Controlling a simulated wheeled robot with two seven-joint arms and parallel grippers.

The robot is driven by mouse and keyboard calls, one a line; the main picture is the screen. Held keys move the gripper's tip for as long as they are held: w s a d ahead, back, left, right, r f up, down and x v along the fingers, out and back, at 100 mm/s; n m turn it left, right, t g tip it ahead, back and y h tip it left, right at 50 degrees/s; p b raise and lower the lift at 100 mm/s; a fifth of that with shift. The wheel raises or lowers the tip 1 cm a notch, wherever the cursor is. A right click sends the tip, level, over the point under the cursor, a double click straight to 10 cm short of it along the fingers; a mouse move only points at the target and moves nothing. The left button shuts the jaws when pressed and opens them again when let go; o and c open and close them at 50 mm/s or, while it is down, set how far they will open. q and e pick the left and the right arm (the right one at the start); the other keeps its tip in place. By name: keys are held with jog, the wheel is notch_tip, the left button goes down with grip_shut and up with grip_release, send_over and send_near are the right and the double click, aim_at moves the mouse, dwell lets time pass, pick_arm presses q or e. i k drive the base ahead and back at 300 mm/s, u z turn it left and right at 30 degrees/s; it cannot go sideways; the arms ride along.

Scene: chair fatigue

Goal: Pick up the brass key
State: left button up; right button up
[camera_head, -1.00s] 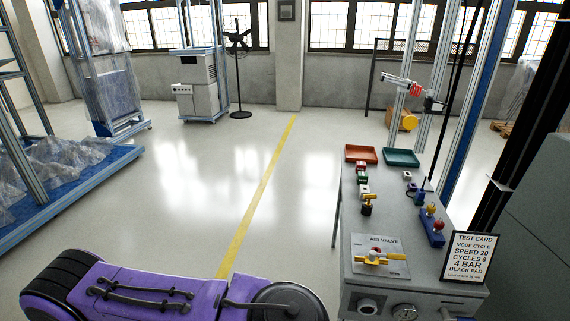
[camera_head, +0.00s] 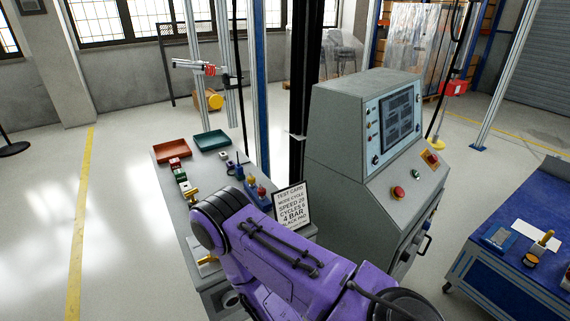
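I cannot single out a brass key for certain. A small brass-coloured piece (camera_head: 192,196) stands on the grey bench (camera_head: 170,160), partly hidden behind my purple arm. Another brass-coloured upright piece (camera_head: 545,238) is on the blue table at the right, near a small dark round item with a yellowish top (camera_head: 530,260). Both are too small to tell exactly. My purple arm crosses the lower middle and covers most of the bench's near end, including much of the air valve plate. Neither of my grippers shows.
On the bench are an orange tray (camera_head: 172,149), a green tray (camera_head: 211,140), small blocks and a test card (camera_head: 291,207). A grey control console (camera_head: 345,135) stands to its right. The blue table (camera_head: 500,200) holds a white sheet (camera_head: 534,238). Open floor lies left.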

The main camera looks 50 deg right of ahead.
aim_at(191, 194)
jog(key=z, duration=0.75)
jog(key=i, duration=0.4)
